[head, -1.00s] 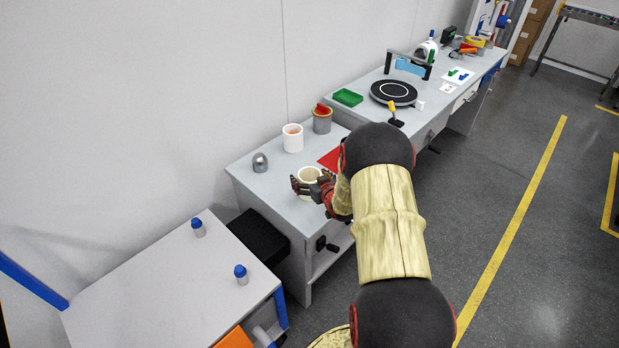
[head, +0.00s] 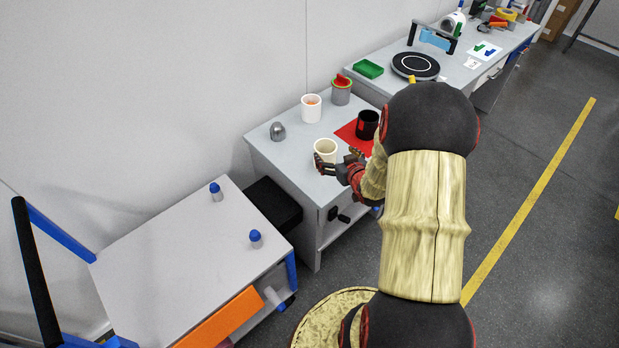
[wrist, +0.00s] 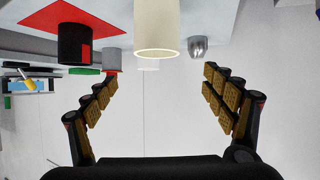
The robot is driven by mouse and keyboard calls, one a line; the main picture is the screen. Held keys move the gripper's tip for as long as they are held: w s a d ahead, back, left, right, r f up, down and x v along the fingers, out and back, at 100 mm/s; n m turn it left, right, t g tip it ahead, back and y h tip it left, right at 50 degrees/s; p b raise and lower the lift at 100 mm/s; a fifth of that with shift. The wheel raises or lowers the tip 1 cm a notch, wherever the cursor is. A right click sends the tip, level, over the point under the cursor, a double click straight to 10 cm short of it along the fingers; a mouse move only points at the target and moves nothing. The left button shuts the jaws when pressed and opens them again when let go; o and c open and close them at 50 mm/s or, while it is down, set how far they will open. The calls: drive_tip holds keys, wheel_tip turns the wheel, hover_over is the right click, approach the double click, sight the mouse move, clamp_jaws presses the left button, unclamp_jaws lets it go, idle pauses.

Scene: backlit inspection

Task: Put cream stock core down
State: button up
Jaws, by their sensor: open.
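The cream stock core (head: 325,147) is a pale, hollow cylinder standing upright on the grey bench, in front of the white cylinder. It also shows in the wrist view (wrist: 157,26), where the bench appears at the top and the core's open rim faces the camera. My gripper (head: 340,164) is open at the near side of the core. In the wrist view my two segmented fingers (wrist: 162,88) are spread wide with nothing between them. The core appears beyond the fingertips, apart from them. Its base on the bench is partly hidden by a finger in the head view.
A black cup (head: 367,124) stands on a red mat (head: 347,133) to the right. Behind are a white cylinder (head: 311,110), a grey container (head: 341,95) and a silver dome (head: 278,131). A white table (head: 190,255) with two blue-capped bottles is at left.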

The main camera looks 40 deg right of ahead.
drive_tip(key=s+a+r+n+g, duration=0.1)
drive_tip(key=s+a+r+g, duration=0.15)
drive_tip(key=a+r, duration=1.45)
drive_tip(key=s+a+r+n+g+y, duration=0.1)
drive_tip(key=s+a+r+g+y, duration=0.1)
drive_tip(key=s+a, duration=0.6)
drive_tip(key=s+a+r+n+g+y, duration=0.1)
drive_tip(key=s+a+r+g+y, duration=0.1)
drive_tip(key=s+a+r, duration=0.3)
drive_tip(key=s+a, duration=0.3)
drive_tip(key=s, duration=0.2)
drive_tip(key=shift+s+r, duration=0.3)
drive_tip(key=shift+s, duration=0.05)
